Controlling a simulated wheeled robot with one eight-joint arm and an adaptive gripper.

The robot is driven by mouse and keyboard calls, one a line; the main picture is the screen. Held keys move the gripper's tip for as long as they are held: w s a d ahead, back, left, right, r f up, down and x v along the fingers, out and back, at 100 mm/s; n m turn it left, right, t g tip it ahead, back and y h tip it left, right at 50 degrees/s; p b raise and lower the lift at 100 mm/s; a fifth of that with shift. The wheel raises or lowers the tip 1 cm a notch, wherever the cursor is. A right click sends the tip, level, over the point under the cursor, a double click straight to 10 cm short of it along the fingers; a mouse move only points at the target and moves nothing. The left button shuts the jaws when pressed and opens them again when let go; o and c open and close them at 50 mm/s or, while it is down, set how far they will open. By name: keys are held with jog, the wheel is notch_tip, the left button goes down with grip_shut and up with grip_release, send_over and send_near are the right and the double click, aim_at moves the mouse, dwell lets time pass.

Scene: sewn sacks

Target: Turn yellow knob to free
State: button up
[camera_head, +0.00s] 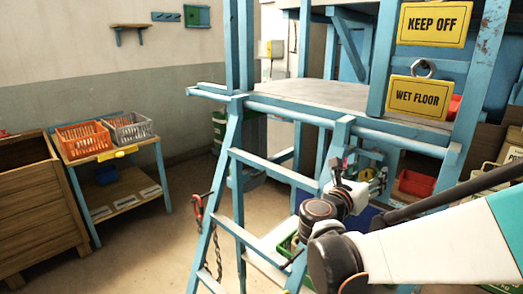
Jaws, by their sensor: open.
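A small yellow part (367,174), which may be the yellow knob, shows behind the blue frame just right of my wrist. It is too small to tell which way it is turned, and no "free" mark can be read. My gripper (341,167) is small in view at the end of my white and black arm, between the blue posts below the platform. It is open, with nothing seen in it. It is left of the yellow part, apart from it in the picture; the depth between them is unclear. My wrist hides some of what lies behind.
A blue step frame (232,170) with rails and a platform (345,97) surrounds my gripper closely. A red hook and chain (198,212) hang at its left. Yellow signs (418,97) hang above. Baskets (83,136) stand on a table at left. Floor between is clear.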

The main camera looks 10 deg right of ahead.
jog(key=shift+c, duration=0.4)
jog(key=c, duration=1)
jog(key=m, duration=0.4)
jog(key=shift+m, duration=0.4)
jog(key=m+p, duration=0.1)
jog(key=m, duration=0.3)
jog(key=shift+m, duration=0.3)
jog(key=m, duration=0.4)
jog(key=shift+s+d, duration=0.1)
jog(key=shift+f+m, duration=0.15)
jog(key=shift+m, duration=2.15)
